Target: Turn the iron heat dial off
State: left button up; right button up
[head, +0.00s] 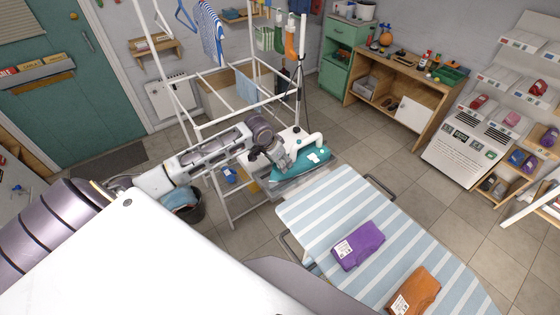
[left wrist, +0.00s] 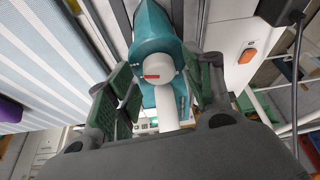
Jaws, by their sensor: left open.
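The teal and white iron (head: 302,165) rests on a metal stand (head: 290,187) at the far end of the ironing board. In the left wrist view the teal body of the iron (left wrist: 152,28) fills the upper middle. Its round white dial (left wrist: 158,68) with a red mark faces the camera. My left gripper (head: 280,162) is at the near left side of the iron. In the left wrist view my left gripper (left wrist: 160,90) is open, with one green-padded finger on each side of the dial. I cannot tell whether either finger touches it. My right gripper is out of view.
A white drying rack (head: 237,122) stands behind my arm. A dark basket (head: 186,207) is below it. A wooden bench (head: 400,83) stands at the back.

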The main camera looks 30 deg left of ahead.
pick_arm(q)
jog(key=shift+f, duration=0.2)
jog(key=shift+c, duration=0.2)
jog(key=c, duration=1)
jog(key=shift+o, duration=0.2)
jog(key=shift+d+n+y, duration=0.1)
jog(key=shift+n+y, duration=0.2)
jog(key=shift+n, duration=0.5)
jog(key=o, duration=1)
jog(key=shift+r, duration=0.1)
